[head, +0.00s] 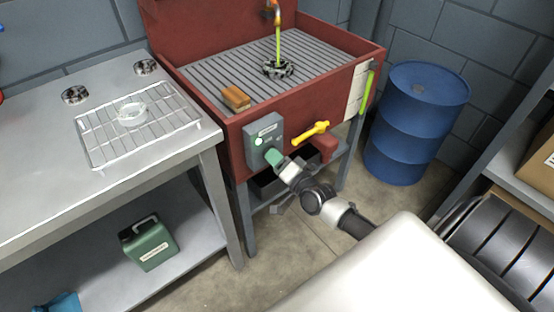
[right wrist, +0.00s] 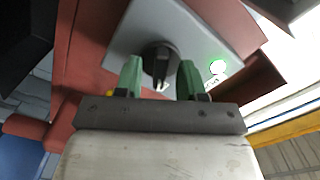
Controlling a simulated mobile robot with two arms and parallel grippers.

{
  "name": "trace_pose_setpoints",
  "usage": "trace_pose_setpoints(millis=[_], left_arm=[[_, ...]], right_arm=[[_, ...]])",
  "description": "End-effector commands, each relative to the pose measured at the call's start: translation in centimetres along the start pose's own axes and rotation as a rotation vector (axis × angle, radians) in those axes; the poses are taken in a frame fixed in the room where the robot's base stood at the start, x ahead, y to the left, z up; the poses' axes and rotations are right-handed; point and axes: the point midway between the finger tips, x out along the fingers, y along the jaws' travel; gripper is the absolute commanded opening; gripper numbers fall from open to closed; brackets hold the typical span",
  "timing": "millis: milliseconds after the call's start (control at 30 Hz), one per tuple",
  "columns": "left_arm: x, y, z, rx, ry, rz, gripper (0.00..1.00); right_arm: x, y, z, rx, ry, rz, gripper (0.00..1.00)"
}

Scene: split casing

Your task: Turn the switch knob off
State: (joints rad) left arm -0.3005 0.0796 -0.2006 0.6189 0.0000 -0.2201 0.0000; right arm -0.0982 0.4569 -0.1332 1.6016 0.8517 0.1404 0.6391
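The grey switch box (head: 264,139) is fixed to the front of the red sink unit, and a green light on it is lit. In the right wrist view the box (right wrist: 212,28) shows close up with its lit green lamp (right wrist: 218,67). The dark round switch knob (right wrist: 160,60) has a raised grip bar. My right gripper (head: 273,156) is at the lower part of the box and hides the knob in the head view. In the wrist view its green fingers (right wrist: 160,80) stand open on either side of the knob, with visible gaps. My left gripper is not in view.
A yellow valve handle (head: 311,132) sticks out just right of the box. The red sink (head: 228,100) has a slatted floor, with a yellow-green stream from the tap. A metal table (head: 40,130) stands left, a blue barrel (head: 408,125) right.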

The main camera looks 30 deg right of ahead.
Motion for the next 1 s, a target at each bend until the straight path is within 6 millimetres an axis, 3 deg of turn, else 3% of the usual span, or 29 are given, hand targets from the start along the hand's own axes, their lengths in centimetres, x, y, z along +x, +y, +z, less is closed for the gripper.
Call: trace_pose_setpoints(millis=[167, 400, 733, 1000], left_arm=[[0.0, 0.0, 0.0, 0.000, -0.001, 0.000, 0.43], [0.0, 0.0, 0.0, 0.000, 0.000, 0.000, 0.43], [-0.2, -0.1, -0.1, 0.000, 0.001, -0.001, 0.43], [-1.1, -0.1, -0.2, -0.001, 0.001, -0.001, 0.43]], right_arm=[[0.0, 0.0, 0.0, 0.000, -0.001, 0.000, 0.38], [0.0, 0.0, 0.0, -0.001, -0.001, 0.000, 0.01], [0.0, 0.0, 0.0, -0.024, -0.001, 0.001, 0.00], [0.0, -0.1, -0.1, -0.161, -0.001, 0.002, 0.00]])
